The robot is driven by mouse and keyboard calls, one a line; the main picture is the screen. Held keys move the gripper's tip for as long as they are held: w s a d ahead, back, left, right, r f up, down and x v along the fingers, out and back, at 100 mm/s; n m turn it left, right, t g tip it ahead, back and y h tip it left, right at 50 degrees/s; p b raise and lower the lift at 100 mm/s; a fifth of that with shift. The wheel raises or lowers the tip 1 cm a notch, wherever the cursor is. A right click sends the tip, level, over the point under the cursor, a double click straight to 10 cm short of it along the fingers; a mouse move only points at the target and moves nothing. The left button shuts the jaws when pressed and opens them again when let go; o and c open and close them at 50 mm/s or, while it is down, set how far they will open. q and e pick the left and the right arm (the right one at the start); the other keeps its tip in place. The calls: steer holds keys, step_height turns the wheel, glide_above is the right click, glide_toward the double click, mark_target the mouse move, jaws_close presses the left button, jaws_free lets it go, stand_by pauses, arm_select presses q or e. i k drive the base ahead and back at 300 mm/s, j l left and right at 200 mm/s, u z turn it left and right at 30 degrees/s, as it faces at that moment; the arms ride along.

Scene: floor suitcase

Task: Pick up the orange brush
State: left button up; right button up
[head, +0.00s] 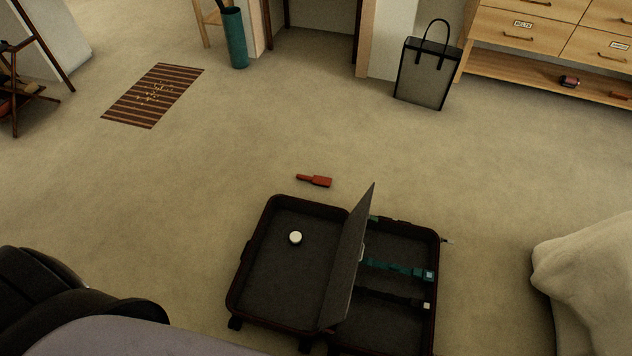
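A red-orange brush (315,181) lies flat on the carpet just beyond the far edge of the open suitcase (243,272). Its handle points left and its wider head is at the right. Nothing touches it. Neither of my grippers shows in the head view.
The suitcase holds a round white item (295,238) in its left half; a divider panel (350,255) stands up mid-case. A striped mat (153,96), teal cylinder (235,38), black-edged bag (425,72) and wooden drawer unit (540,35) lie farther back. Carpet around the brush is clear.

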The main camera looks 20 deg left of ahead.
mark_target(317, 180)
steer(key=u, duration=0.7)
steer(key=j+u, duration=0.15)
steer(key=u, duration=0.3)
steer(key=k+j+u, duration=0.1)
steer(key=u, duration=0.35)
steer(key=j+u, duration=0.2)
steer(key=u, duration=0.25)
steer(key=i+j, duration=0.25)
steer(key=i+j+z, duration=0.1)
steer(key=i+j, duration=0.15)
steer(key=j, duration=0.2)
steer(key=i+j, duration=0.25)
steer(key=j, duration=0.15)
steer(key=i+j+z, duration=0.1)
steer(key=i+j, duration=0.15)
steer(key=i+z, duration=0.15)
steer(key=i, duration=0.4)
steer(key=i+j+z, duration=0.15)
steer(key=i, duration=0.35)
steer(key=i+j+z, duration=0.15)
steer(key=i, duration=0.4)
steer(key=i+l+z, duration=0.1)
steer(key=i+z, duration=0.7)
steer(key=i+j+z, duration=0.2)
steer(key=i+z, duration=0.2)
steer(key=i+j+z, duration=0.4)
steer(key=k+l, duration=0.1)
steer(key=l, duration=0.05)
